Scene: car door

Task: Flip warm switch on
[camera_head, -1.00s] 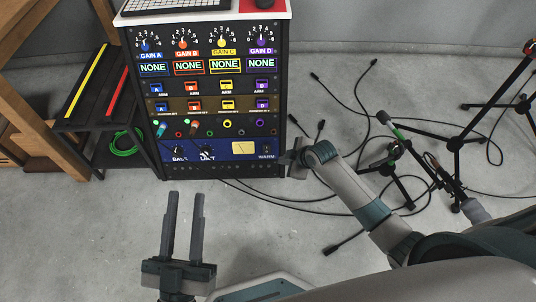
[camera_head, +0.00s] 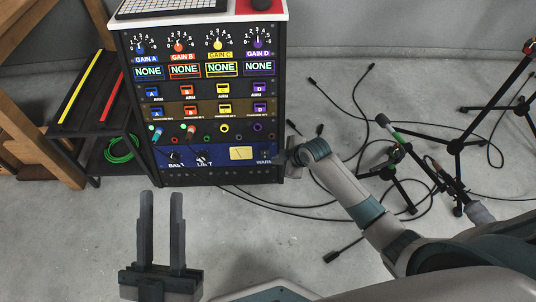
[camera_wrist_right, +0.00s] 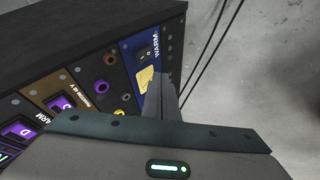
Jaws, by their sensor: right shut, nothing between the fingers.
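The warm switch (camera_wrist_right: 143,53) is a small dark rocker on the blue panel, beside the WARM lettering. It also shows at the right end of the blue panel in the head view (camera_head: 265,154). Which way it is tipped is too small to tell. My right gripper (camera_head: 280,157) is at the rack's right edge, just right of the switch. In the right wrist view its shut, empty fingers (camera_wrist_right: 161,90) point toward the blue panel, below the switch in the picture. Contact cannot be told. My left gripper (camera_head: 161,194) is open and empty, above the floor in front of the rack.
The rack (camera_head: 222,178) has dials, displays and coloured jacks above the blue panel (camera_head: 218,155). A yellow meter (camera_wrist_right: 146,79) lies close to the switch. A shelf (camera_head: 92,88) stands left. Cables and black stands (camera_head: 455,146) occupy the floor to the right.

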